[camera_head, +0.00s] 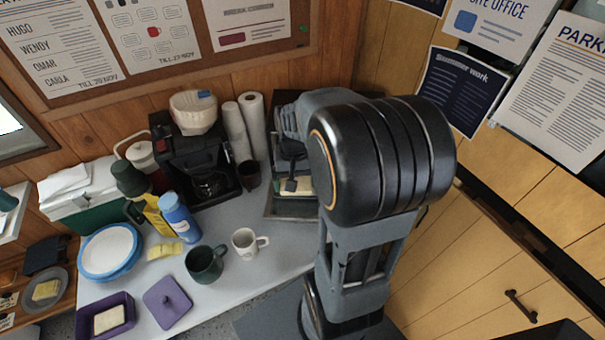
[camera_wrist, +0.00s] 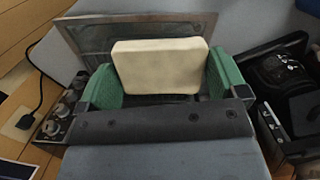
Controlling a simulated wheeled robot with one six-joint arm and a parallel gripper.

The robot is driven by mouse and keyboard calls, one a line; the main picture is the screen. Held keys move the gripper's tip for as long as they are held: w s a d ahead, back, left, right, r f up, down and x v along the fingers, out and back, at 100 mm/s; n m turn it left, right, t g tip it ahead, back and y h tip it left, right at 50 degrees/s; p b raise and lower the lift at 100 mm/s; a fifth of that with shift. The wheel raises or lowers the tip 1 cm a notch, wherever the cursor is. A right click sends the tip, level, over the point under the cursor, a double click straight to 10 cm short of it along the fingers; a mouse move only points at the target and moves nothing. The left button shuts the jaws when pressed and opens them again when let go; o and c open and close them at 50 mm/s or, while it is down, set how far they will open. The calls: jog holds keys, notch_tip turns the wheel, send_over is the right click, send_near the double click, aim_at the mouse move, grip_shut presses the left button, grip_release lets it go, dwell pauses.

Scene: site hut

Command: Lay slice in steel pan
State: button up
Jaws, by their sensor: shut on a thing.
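My gripper (camera_head: 284,186) is shut on a pale cream slice (camera_head: 298,187). In the wrist view the slice (camera_wrist: 160,66) stands upright between the two green fingertips (camera_wrist: 164,82). A grey steel pan (camera_wrist: 85,38) lies beyond the slice in the wrist view, partly hidden by the slice and gripper. In the head view the pan (camera_head: 284,216) shows below the gripper, with my arm covering its right part. The slice appears to be above the pan; the exact gap cannot be told.
A coffee maker (camera_head: 192,150), paper rolls (camera_head: 235,132) and a dark cup (camera_head: 249,174) stand left of the pan. A white mug (camera_head: 246,242) and dark green mug (camera_head: 206,264) stand in front. A purple box (camera_head: 122,331) holds another slice. Knobs (camera_wrist: 58,112) show at left.

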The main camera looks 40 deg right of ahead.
jog(key=w+d+f+p, duration=0.1)
jog(key=w+d+f, duration=0.1)
jog(key=d, duration=0.1)
jog(key=w+d+f, duration=0.3)
jog(key=w+d+f+p, duration=0.1)
jog(key=w+d+f, duration=0.1)
jog(key=d+f, duration=0.1)
jog(key=shift+w+d+f+p, duration=0.25)
jog(key=shift+w+d+p, duration=0.1)
jog(key=shift+d, duration=0.25)
jog(key=shift+w+d+f, duration=0.15)
jog(key=shift+f, duration=0.15)
notch_tip(320, 180, down, 3)
jog(key=shift+w+d+r+p, duration=0.1)
jog(key=shift+d+p, duration=0.05)
jog(key=shift+p, duration=0.4)
jog(key=shift+f, duration=0.35)
